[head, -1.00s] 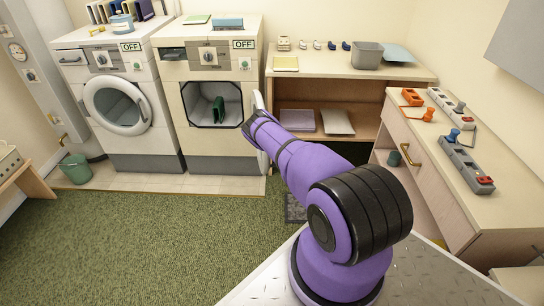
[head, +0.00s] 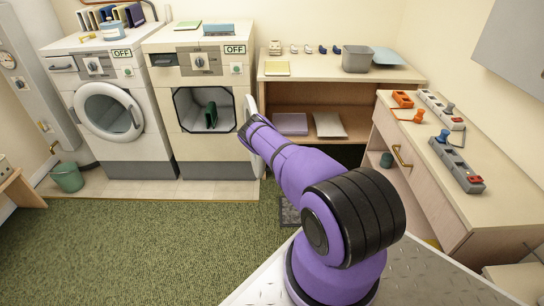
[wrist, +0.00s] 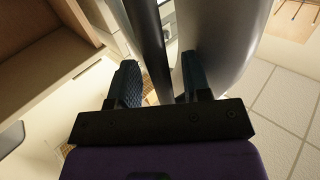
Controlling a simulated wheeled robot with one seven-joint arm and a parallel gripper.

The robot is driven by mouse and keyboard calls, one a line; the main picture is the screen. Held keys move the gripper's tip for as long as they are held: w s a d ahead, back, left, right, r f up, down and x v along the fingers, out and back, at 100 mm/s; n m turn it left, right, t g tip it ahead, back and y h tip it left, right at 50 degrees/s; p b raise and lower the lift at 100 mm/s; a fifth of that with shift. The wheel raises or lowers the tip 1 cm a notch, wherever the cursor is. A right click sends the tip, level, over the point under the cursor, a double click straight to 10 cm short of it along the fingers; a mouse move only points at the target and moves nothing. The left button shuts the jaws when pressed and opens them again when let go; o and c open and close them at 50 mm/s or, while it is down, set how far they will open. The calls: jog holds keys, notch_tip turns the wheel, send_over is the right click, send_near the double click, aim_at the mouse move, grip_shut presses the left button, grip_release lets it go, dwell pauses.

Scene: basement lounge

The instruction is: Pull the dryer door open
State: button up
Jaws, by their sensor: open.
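The dryer (head: 207,144) is the white front loader on the right, with an octagonal opening and a dark green item (head: 211,115) inside. Its door (head: 251,104) is swung out to the right and shows nearly edge-on; the opening is uncovered. In the wrist view the door is a pale grey curved panel (wrist: 218,38) with a grey handle bar (wrist: 150,45) beside it. My gripper (wrist: 161,78) is open, with the bar between its two dark fingers and the right finger by the panel. Contact cannot be told. In the head view my wrist (head: 254,128) hides part of the door.
A washer (head: 108,146) with a shut round door stands left of the dryer. A shelf counter (head: 320,84) is close on the right, and a drawer cabinet (head: 455,190) stands farther right. A green bucket (head: 68,177) sits at the left. The carpet (head: 170,245) in front is clear.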

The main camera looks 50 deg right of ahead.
jog(key=s, duration=1)
jog(key=shift+s, duration=0.25)
jog(key=shift+a, duration=0.1)
